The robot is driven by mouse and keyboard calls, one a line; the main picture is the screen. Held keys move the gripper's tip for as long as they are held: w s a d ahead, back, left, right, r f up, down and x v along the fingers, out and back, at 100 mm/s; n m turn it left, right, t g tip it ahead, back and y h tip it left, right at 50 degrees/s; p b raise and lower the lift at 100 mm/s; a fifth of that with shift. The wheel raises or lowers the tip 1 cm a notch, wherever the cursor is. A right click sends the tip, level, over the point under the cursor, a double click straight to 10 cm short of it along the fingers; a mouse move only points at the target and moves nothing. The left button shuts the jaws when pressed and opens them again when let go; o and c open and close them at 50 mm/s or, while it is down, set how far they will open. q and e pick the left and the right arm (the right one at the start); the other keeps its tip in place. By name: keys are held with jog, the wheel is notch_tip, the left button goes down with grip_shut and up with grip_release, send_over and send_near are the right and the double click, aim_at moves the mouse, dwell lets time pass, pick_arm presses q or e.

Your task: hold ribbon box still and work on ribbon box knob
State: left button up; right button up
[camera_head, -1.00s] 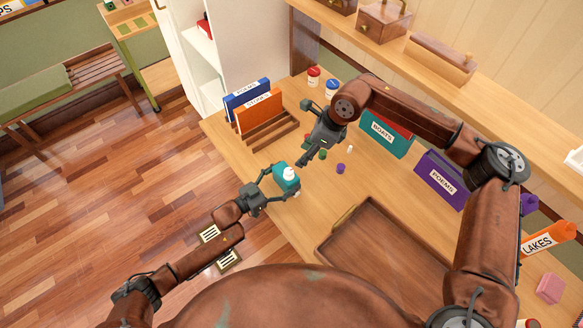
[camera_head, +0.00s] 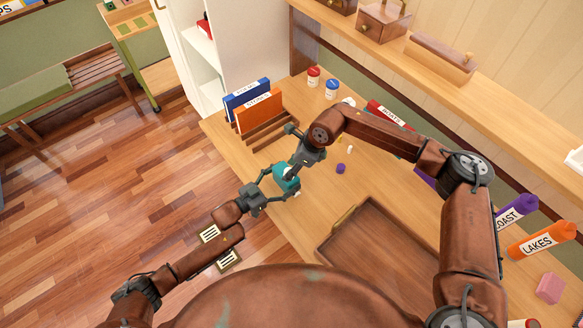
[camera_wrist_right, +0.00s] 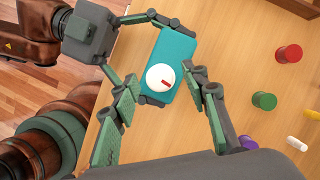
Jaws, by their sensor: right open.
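The ribbon box (camera_head: 286,182) is a teal block above the near left part of the table. In the right wrist view the teal box (camera_wrist_right: 181,52) carries a round white knob (camera_wrist_right: 159,77) with a red mark. My left gripper (camera_head: 283,184) is shut on the box, one finger at each end. My right gripper (camera_head: 291,172) is over the box from above. In the right wrist view its open fingers (camera_wrist_right: 160,79) stand on either side of the knob, apparently not touching it. In the head view my right gripper hides the knob.
A wooden rack (camera_head: 270,137) with upright binders stands behind the box. Red (camera_wrist_right: 289,53), green (camera_wrist_right: 264,101) and purple (camera_wrist_right: 249,142) pieces lie to the right. An empty brown tray (camera_head: 375,250) is at the near right.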

grip_shut()
jog(key=shift+m, duration=0.7)
grip_release()
dwell(0.3)
jog(key=shift+r, duration=0.15)
jog(key=v, duration=1.1)
jog(key=shift+s+r, duration=0.3)
jog(key=shift+r, duration=0.05)
